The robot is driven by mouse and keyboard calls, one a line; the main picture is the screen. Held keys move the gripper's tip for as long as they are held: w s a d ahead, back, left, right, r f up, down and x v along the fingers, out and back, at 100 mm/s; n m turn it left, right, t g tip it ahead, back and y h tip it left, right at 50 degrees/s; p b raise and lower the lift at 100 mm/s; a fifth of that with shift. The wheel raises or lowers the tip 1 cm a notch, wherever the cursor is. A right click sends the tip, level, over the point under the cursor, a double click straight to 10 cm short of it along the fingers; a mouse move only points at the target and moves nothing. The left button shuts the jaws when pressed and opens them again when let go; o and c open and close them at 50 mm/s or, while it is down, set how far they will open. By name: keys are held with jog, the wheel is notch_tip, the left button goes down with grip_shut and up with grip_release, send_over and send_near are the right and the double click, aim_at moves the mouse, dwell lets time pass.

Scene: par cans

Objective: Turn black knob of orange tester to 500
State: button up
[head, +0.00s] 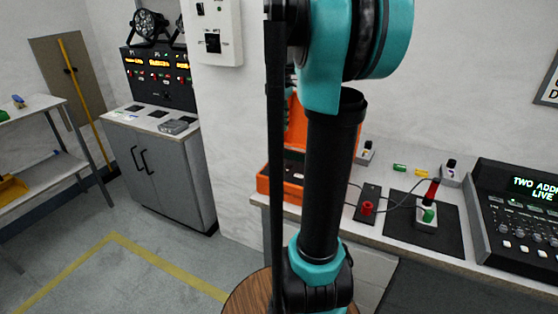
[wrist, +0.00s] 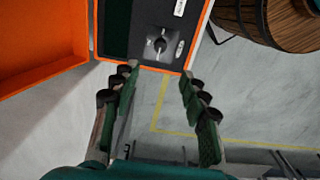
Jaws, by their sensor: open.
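The orange tester (wrist: 190,30) shows at the top of the wrist view, an open orange case with a dark panel.
A wooden barrel (wrist: 262,18) stands close to the tester; its top (head: 246,297) shows low in the head view. Right along the bench are a red knob (head: 367,208), a cable, a black mat (head: 400,232) and a console (head: 520,215). Floor is free at left.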

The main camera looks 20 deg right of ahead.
aim_at(280, 163)
notch_tip(280, 163, down, 13)
jog(key=shift+f, duration=0.2)
dwell(0.4)
grip_shut()
